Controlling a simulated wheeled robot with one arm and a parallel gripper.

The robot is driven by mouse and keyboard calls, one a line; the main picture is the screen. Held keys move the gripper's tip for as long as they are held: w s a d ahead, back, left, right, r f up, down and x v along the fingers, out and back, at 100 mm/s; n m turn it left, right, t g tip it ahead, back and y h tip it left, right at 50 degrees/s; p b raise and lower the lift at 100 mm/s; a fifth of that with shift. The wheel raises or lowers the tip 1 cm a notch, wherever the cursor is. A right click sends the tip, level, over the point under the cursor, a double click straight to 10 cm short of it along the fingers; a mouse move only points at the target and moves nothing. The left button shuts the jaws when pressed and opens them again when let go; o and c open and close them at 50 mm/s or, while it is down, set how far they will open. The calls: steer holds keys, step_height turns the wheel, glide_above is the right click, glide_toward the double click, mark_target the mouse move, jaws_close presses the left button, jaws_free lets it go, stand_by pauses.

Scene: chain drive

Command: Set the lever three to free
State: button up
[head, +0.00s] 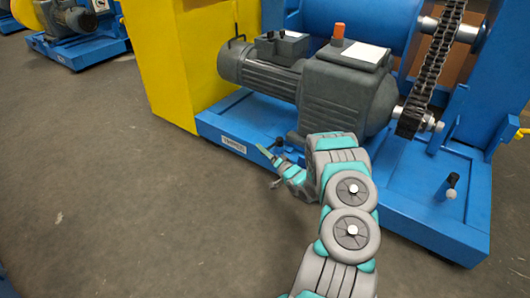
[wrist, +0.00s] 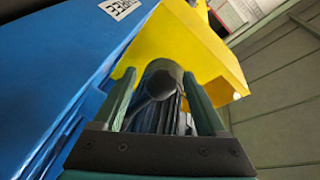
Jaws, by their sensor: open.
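A small lever with a dark knob (head: 280,143) stands on the blue base near my gripper (head: 271,167), just right of a white label (head: 233,145). The label is too small to read in the head view. In the wrist view a label (wrist: 118,9) on the blue face appears to read THREE, turned over. My gripper is open, its fingers pointing left in the head view beside the base's front edge. In the wrist view a dark rounded thing (wrist: 162,78) shows between the fingers; I cannot tell whether it is the lever's knob or the motor behind.
A grey motor and gearbox (head: 345,95) sit on the blue base (head: 400,190), with a chain (head: 437,60) at right. Another lever (head: 450,187) stands at the base's right end. A yellow guard (head: 180,60) rises at left. The floor (head: 110,210) in front is clear.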

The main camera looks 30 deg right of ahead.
steer(key=s, duration=0.7)
steer(key=shift+s+d, duration=0.3)
steer(key=shift+s, duration=0.1)
